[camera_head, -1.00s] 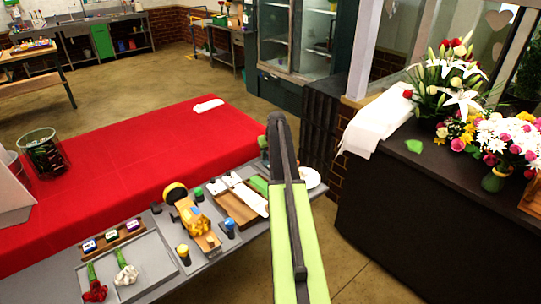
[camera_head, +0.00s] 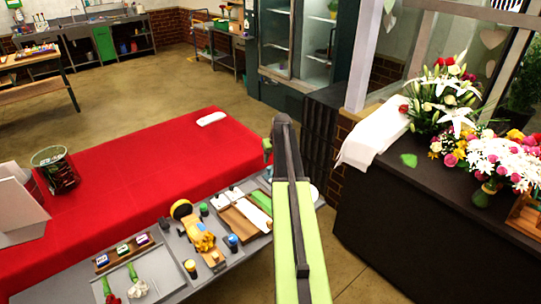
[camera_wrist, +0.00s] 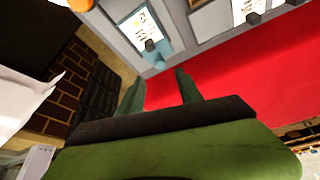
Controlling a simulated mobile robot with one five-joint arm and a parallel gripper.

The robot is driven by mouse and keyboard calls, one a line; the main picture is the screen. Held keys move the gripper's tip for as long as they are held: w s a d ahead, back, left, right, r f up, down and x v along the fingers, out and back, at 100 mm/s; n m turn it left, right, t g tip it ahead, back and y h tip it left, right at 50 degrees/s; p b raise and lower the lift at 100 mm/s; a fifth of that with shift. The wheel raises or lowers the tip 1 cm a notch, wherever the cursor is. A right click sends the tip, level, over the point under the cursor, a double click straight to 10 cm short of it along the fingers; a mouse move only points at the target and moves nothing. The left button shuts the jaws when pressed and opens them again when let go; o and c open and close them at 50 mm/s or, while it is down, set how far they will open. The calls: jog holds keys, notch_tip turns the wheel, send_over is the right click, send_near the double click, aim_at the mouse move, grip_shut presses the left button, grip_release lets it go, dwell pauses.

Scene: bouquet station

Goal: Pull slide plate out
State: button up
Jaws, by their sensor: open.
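I cannot tell for sure which part is the slide plate. In the wrist view, grey panels carry printed cards, and a dark knob (camera_wrist: 150,46) stands by the left card (camera_wrist: 140,27). My gripper (camera_wrist: 160,88) is open in the wrist view, with its two green fingers apart and nothing between them. The panels are beyond the fingertips, not touched. In the head view, my green arm reaches over the right end of the grey bench (camera_head: 180,280), and my gripper is mostly hidden behind it. A yellow-orange device (camera_head: 198,232) stands on this bench among small dark-bodied knobs or jars.
A wooden tray (camera_head: 240,226) with white and green pieces lies right of the device. A grey tray (camera_head: 160,270) with flowers is at front left. A red-covered table (camera_head: 130,180) lies behind. A dark counter (camera_head: 420,220) with bouquets (camera_head: 450,95) stands right.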

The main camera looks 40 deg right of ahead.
jog(key=p+v, duration=0.4)
jog(key=v, duration=0.2)
jog(key=shift+r, duration=0.25)
jog(key=shift+s, duration=0.1)
